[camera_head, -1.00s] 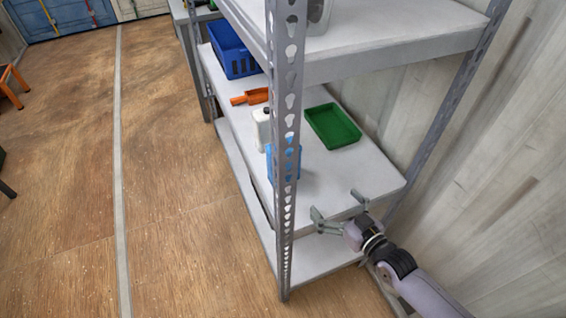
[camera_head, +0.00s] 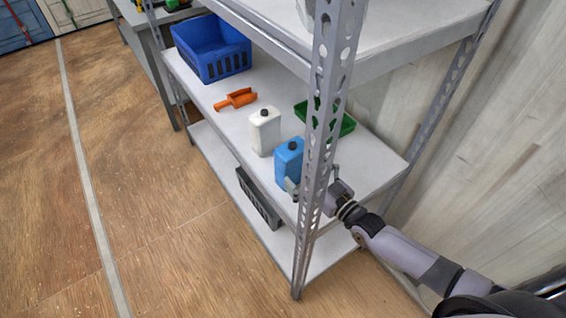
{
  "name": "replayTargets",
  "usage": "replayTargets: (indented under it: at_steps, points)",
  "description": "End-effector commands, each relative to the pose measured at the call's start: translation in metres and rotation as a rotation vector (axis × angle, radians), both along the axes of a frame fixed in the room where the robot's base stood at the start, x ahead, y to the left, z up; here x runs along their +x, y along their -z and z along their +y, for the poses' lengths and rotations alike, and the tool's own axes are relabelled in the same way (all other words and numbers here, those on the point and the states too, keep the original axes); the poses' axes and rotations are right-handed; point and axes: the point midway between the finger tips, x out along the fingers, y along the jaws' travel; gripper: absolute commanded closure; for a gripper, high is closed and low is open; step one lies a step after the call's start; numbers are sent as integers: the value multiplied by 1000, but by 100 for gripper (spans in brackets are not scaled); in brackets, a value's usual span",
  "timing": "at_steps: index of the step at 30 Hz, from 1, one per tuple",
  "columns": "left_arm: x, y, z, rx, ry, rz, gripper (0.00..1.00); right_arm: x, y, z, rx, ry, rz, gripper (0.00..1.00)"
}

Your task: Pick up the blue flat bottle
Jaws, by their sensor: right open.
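The blue flat bottle (camera_head: 288,163) stands upright on the middle shelf (camera_head: 228,134), near its front edge, with a dark cap on top. My right gripper (camera_head: 312,182) is open at the bottle's right side, at about the bottle's height. One finger shows at the bottle's lower right front. The shelf post hides part of the gripper, so I cannot tell whether the fingers touch the bottle. My left gripper is not in view.
A white bottle (camera_head: 265,131) stands just left of the blue one. An orange scoop (camera_head: 236,99), a blue crate (camera_head: 211,53) and a green tray (camera_head: 348,124) share the shelf. A perforated post (camera_head: 325,130) stands in front. A dark grey crate (camera_head: 258,199) sits below.

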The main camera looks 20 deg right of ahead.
Motion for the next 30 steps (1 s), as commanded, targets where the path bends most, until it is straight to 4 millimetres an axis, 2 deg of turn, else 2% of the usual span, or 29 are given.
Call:
replayTargets:
  at_steps: [3,6,9,15,23,30]
  points:
    - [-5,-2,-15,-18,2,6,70,12,-3,6,2,0,-1,0]
    - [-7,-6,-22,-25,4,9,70,22,-8,12,2,0,-2,0]
    - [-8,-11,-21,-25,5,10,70,36,-14,20,1,-1,-3,0]
    - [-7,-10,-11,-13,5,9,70,54,-10,28,0,-1,-1,0]
    - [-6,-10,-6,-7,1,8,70,56,-10,29,0,-1,1,0]
    - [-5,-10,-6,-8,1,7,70,55,-10,29,0,-1,1,16]
